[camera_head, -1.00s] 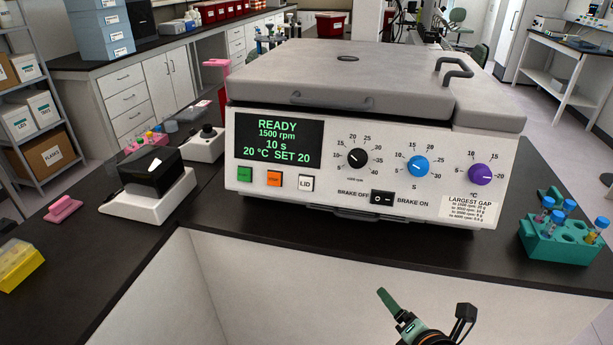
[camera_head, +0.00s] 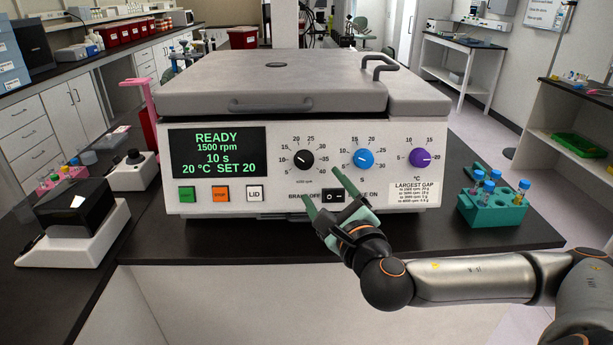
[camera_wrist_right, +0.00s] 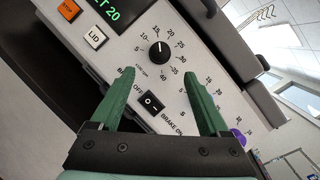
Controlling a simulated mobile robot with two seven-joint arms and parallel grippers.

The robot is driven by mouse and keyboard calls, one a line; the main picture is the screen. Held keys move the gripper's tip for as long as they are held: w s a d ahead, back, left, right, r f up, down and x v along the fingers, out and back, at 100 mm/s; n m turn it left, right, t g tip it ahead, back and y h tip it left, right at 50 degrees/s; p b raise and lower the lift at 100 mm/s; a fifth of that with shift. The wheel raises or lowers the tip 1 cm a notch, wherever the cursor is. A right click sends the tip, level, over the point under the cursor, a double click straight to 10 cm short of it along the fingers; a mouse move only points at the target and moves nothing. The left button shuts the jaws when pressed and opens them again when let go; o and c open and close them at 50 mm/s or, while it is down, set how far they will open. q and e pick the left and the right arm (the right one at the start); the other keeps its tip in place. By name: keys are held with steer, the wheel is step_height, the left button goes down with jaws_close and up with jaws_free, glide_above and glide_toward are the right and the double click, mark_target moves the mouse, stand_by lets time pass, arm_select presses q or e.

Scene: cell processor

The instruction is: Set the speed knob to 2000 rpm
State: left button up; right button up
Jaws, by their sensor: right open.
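The black speed knob (camera_head: 302,160) is on the front panel of the white cell processor (camera_head: 230,211), left of a blue knob (camera_head: 364,159) and a purple knob (camera_head: 420,158). The green-lettered display (camera_head: 217,150) reads READY, 1500 rpm, 10 s, 20 °C SET 20. In the right wrist view the white mark on the speed knob (camera_wrist_right: 160,52) points near 15. My right gripper (camera_head: 321,186) is open and empty in front of the panel, just below the knob. In the wrist view its fingertips (camera_wrist_right: 159,74) lie on either side below the knob, apart from it. My left gripper is out of view.
The brake switch (camera_head: 333,196) sits below the knobs, close behind my right fingers. Green, orange and LID buttons (camera_head: 254,193) are to the left. A teal tube rack (camera_head: 490,212) stands at the right on the dark counter (camera_head: 230,247).

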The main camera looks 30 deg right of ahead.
mark_target(307, 164)
steer(key=x, duration=0.9)
steer(key=shift+w+p, duration=0.15)
steer(key=shift+p, duration=0.25)
steer(key=shift+d, duration=0.1)
jaws_close()
